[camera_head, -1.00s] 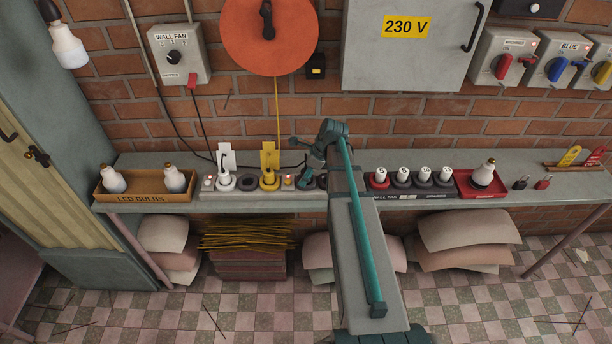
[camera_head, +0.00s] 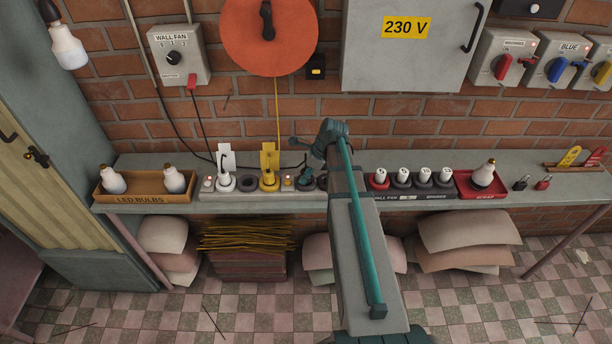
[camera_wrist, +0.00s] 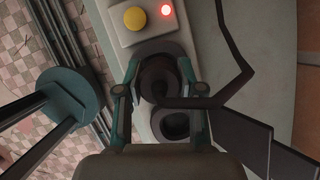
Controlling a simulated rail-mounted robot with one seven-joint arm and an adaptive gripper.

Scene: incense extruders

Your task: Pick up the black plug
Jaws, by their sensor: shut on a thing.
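The black plug (camera_wrist: 158,76) is dark and round, with a black cable leading off to the right in the wrist view. My gripper (camera_wrist: 160,90) is shut on it, one teal finger on each side. Behind the plug is a dark round socket ring (camera_wrist: 160,48), and a second round socket (camera_wrist: 174,124) with nothing in it shows just below. I cannot tell whether the plug is fully clear of the strip. In the head view my gripper (camera_head: 306,174) is small, over the right part of the socket strip (camera_head: 225,197); my arm hides part of that area.
A white plug (camera_head: 225,183) and a yellow plug (camera_head: 269,180) stand in the strip to the left. A bulb tray (camera_head: 110,198) is farther left. The brick wall is close behind.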

